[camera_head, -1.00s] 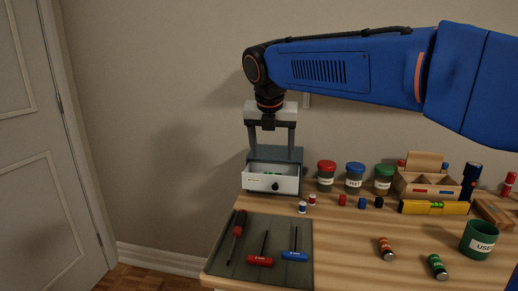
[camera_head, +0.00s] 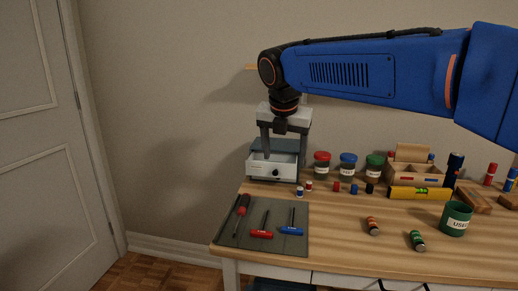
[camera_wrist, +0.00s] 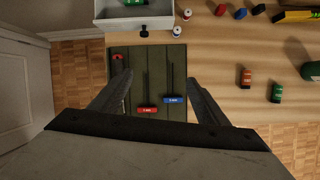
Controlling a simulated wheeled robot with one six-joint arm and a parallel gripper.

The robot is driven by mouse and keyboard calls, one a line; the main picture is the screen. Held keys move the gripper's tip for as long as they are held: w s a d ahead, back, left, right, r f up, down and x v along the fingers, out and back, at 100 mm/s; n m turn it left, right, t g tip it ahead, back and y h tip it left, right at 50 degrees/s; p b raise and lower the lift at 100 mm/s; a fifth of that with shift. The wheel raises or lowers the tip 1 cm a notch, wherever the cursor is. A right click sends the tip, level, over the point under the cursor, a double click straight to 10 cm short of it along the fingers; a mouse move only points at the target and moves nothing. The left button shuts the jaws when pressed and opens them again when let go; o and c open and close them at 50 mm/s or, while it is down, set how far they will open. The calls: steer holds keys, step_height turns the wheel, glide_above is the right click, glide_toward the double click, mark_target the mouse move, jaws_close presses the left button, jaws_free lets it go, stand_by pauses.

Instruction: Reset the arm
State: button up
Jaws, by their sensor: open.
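My gripper (camera_head: 284,143) hangs from my blue arm at the left end of the desk (camera_head: 340,240). Its fingers point down, spread apart with nothing between them. In the head view it overlaps the small drawer box (camera_head: 272,168), whose white drawer front with a black knob stands pulled out. In the wrist view the two fingers (camera_wrist: 160,95) show on either side of the tool mat (camera_wrist: 150,60), well above it. The open drawer (camera_wrist: 130,22) shows at the top of that view, with a green item inside.
A red screwdriver (camera_head: 241,213), a red-handled tool (camera_head: 261,234) and a blue-handled tool (camera_head: 291,231) lie on the mat. Jars (camera_head: 348,165), an organiser (camera_head: 415,173), a yellow level (camera_head: 420,193), batteries (camera_head: 373,226) and a green cup (camera_head: 456,218) stand or lie further right.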

steer(key=s+d+f+m, duration=0.4)
steer(key=s+d+m, duration=0.3)
steer(key=s+d+f+m, duration=0.3)
steer(key=s+d+m, duration=0.3)
steer(key=d+m, duration=0.15)
steer(key=s+d+f+m, duration=0.3)
steer(key=s+f+m, duration=0.4)
steer(key=s+m, duration=0.1)
steer(key=s+d+f+m, duration=0.4)
steer(key=s+f+m, duration=0.3)
steer(key=s+m, duration=0.1)
steer(key=shift+d+f+m+y, duration=0.3)
steer(key=shift+f+m+y, duration=0.1)
steer(key=shift+m, duration=0.25)
